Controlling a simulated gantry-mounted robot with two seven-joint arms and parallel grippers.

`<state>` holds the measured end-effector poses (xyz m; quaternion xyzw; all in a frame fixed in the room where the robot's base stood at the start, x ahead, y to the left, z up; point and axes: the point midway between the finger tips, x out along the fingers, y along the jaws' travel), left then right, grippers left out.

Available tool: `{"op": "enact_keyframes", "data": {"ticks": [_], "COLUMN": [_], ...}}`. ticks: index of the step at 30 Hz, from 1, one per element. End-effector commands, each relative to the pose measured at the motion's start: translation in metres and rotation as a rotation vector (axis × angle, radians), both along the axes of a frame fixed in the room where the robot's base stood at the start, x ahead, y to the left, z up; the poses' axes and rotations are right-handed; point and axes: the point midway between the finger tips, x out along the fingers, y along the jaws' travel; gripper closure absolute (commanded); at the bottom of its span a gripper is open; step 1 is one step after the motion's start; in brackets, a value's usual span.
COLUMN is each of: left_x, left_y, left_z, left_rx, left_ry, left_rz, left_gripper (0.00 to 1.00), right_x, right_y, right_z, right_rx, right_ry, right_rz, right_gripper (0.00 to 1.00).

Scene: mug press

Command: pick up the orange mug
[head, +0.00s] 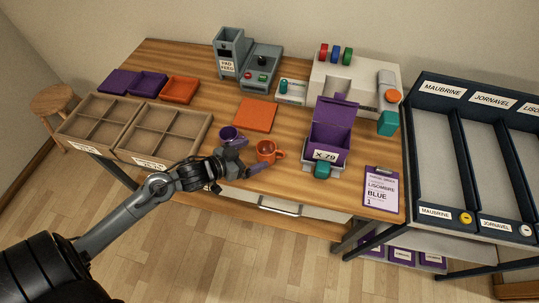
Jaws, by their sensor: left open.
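The orange mug (266,151) stands upright on the wooden table near its front edge, its handle toward the right. My left gripper (250,156) is open just left of the orange mug, with one finger near the mug's front side and the other toward its back left. I cannot tell whether a finger touches the mug. A purple mug (229,133) stands behind the gripper, partly hidden by it. My right gripper does not show.
An orange mat (256,114) lies behind the mugs. A purple box (330,132) labelled X 79 stands right of the orange mug, with a clipboard (382,190) beyond it. Divided cardboard trays (163,134) are at left. A dark rack (465,150) stands at right.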

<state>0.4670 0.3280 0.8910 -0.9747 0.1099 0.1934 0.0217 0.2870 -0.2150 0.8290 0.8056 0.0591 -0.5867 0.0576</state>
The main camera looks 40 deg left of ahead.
Motion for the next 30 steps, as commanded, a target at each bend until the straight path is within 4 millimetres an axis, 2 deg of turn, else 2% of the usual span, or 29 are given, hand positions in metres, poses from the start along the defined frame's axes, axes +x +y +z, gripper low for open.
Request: {"op": "enact_keyframes", "data": {"ticks": [3,11,21,30], "left_x": [0.012,0.022,0.058,0.066], "left_y": [-0.002,-0.005,-0.01,-0.013], "left_z": [-0.004,-0.008,-0.023,-0.028], "left_rx": [-0.001,-0.001,-0.001,0.001], "left_ry": [0.0,0.0,0.0,0.001], "left_rz": [0.002,0.002,0.003,0.002], "left_gripper": [0.02,0.02,0.02,0.02], "right_x": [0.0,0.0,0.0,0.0], "right_y": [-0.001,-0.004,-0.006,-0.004], "right_z": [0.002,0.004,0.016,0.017], "right_rx": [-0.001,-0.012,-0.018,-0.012], "right_ry": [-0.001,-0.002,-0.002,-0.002], "right_rz": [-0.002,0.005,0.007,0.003], "right_gripper": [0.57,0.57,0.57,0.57]}}
